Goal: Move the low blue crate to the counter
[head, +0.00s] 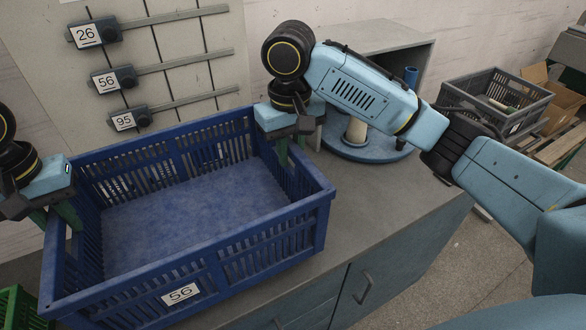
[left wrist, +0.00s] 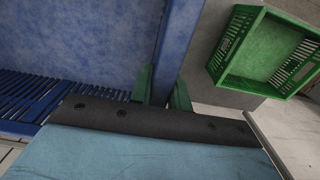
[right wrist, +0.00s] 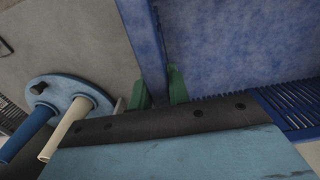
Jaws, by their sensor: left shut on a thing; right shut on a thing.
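The low blue crate (head: 185,285) is empty and has a white label reading 56 on its front wall. It is over the grey counter (head: 370,205); I cannot tell whether its base touches the top. My left gripper (head: 48,212) is shut on the crate's left wall, and the wall shows between its green fingers in the left wrist view (left wrist: 163,85). My right gripper (head: 284,145) is shut on the crate's right wall, which shows between the fingers in the right wrist view (right wrist: 158,88). The crate's underside is hidden.
A round blue stand (head: 368,150) with pegs is on the counter right of the crate. A green crate (left wrist: 225,70) is lower, at the left. A grey crate (head: 495,100) and cardboard box (head: 560,95) stand far right. A panel with numbered sliders (head: 165,55) is behind.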

